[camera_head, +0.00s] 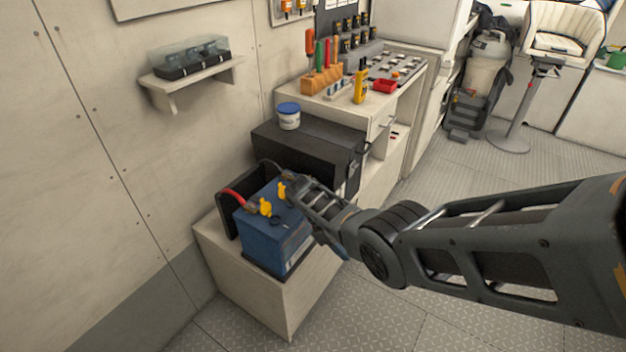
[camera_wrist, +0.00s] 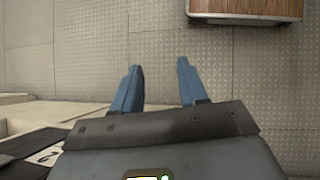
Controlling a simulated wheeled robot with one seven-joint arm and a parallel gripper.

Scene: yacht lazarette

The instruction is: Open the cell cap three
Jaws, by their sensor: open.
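A blue battery (camera_head: 268,240) sits in a black tray on a low cream bench (camera_head: 240,272) in the head view. Two yellow pieces (camera_head: 265,207) stand up on its top, and a small dark round part (camera_head: 276,218) lies near its front edge. I cannot tell which part is cell cap three, and my arm hides some of the battery's right side.
A red cable (camera_head: 232,196) runs to the battery's left. Behind it stands a dark box (camera_head: 302,150) with a white-and-blue tub (camera_head: 289,116). A tool bench (camera_head: 345,105) lies beyond. The metal floor (camera_head: 365,310) in front is clear.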

